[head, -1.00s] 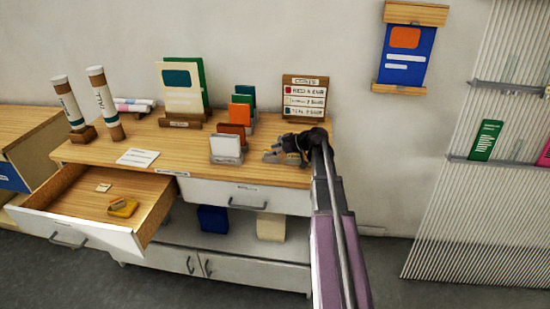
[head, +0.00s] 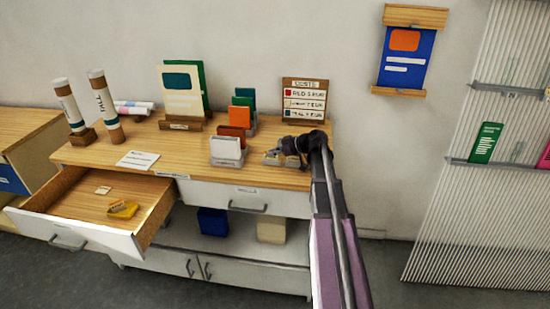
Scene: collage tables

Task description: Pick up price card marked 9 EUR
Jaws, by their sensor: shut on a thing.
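My gripper (head: 284,161) is low over the right part of the wooden counter top, in front of the cost board. Its jaws are shut on a small pale thing that looks like a price card (head: 292,161). The fingers hide most of it, and no marking on it is readable. Another small pale card (head: 103,190) lies flat in the open drawer at the left. Its marking is also too small to read.
Upright coloured cards in holders (head: 226,148) stand left of my gripper. The cost board (head: 304,98) stands behind it. The open drawer (head: 85,232) juts out at the front left, with a yellow object (head: 122,209) inside. A white sheet (head: 137,160) lies on the counter.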

